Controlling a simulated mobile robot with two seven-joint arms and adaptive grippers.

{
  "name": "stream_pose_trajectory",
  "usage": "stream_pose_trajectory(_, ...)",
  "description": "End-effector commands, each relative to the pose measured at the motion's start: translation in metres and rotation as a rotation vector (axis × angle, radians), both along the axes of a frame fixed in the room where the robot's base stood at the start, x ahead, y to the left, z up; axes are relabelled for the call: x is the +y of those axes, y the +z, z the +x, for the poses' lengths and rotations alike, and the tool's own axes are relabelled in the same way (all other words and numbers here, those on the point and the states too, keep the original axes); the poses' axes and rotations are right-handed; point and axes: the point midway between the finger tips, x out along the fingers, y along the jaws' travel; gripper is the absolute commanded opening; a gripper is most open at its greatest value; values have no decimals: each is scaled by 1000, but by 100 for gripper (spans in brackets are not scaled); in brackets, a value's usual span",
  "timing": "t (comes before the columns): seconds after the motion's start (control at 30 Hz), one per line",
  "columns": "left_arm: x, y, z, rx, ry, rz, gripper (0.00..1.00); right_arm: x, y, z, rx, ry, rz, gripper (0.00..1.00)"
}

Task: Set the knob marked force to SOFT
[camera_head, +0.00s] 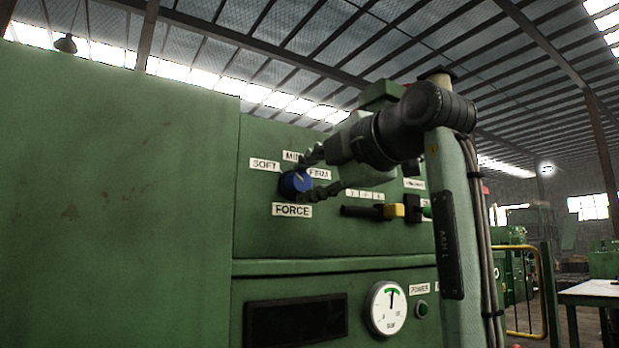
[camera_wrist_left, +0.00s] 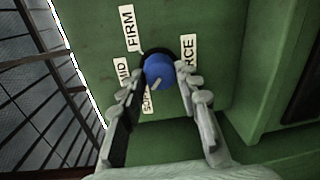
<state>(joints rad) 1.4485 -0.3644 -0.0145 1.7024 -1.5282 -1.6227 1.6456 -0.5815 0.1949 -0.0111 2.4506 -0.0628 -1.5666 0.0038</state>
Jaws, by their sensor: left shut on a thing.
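The blue force knob (camera_head: 292,184) sits on the green panel, above the FORCE label (camera_head: 292,210). The SOFT label (camera_head: 265,165) is to its upper left, a mid label is above, and the FIRM label (camera_head: 318,174) is to its upper right. My left gripper (camera_head: 304,178) is shut on the knob, one finger above and one below. In the left wrist view, the knob (camera_wrist_left: 159,70) is between the fingertips (camera_wrist_left: 160,72). A short pale mark on its face lies on the side toward SOFT, partly hidden there by a finger. My right gripper is out of view.
Right of the knob are a black and yellow lever (camera_head: 394,211) and a dark switch block. Below the panel seam are a dark display (camera_head: 297,319), a round gauge (camera_head: 387,308) and a small button by the POWER label. A white table (camera_head: 592,290) stands far right.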

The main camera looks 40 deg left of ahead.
Motion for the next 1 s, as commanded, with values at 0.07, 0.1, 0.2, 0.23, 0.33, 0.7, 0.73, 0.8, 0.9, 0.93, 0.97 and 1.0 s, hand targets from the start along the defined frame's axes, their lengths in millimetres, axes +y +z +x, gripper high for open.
stream_pose_trajectory(0.07,0,0,-1,-8,1,-4,4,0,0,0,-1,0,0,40)
stream_pose_trajectory(0.1,0,0,-1,-10,1,-4,4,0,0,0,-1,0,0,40)
stream_pose_trajectory(0.2,0,0,-1,-12,1,-5,4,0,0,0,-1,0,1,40)
stream_pose_trajectory(0.23,0,0,-1,-12,1,-5,4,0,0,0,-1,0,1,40)
stream_pose_trajectory(0.33,0,0,-1,-12,0,-5,4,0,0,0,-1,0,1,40)
stream_pose_trajectory(0.7,0,0,0,-10,0,-4,54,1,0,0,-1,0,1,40)
stream_pose_trajectory(0.73,0,0,0,-10,0,-4,54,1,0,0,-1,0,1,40)
stream_pose_trajectory(0.8,0,0,0,-9,0,-4,54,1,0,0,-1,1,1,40)
stream_pose_trajectory(0.9,-1,0,0,-9,0,-4,54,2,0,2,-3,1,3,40)
stream_pose_trajectory(0.93,-2,0,-1,-9,0,-4,54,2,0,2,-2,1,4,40)
stream_pose_trajectory(0.97,-3,0,-1,-9,0,-4,54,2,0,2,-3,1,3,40)
stream_pose_trajectory(1.0,-7,1,-3,-9,-1,-4,54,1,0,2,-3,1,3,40)
